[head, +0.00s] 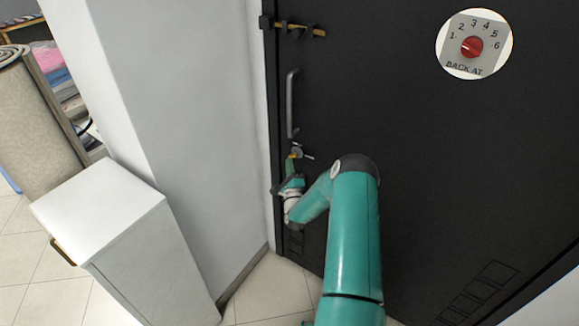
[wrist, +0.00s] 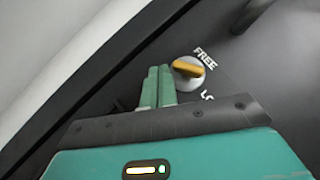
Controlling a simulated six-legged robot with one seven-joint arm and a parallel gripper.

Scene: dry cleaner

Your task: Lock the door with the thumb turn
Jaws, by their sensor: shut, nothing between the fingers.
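The black door (head: 400,130) fills the head view and looks shut. The thumb turn (wrist: 187,69) shows in the wrist view as a yellow grip on a round pale plate. The grip lies nearly level, its right end just below the word FREE. A second word starting "LO" sits lower right, partly hidden by my gripper. My gripper (wrist: 160,72) is shut and empty, its green fingertips just left of the thumb turn; I cannot tell whether they touch it. In the head view my gripper (head: 291,166) is at the lock, below the door handle (head: 292,103).
A bolt with yellow parts (head: 291,27) is high on the door. A round dial sign (head: 472,47) with a red knob reads "BACK AT". A white wall (head: 185,120) and a white cabinet (head: 100,208) stand left. Tiled floor (head: 275,290) shows between cabinet and door.

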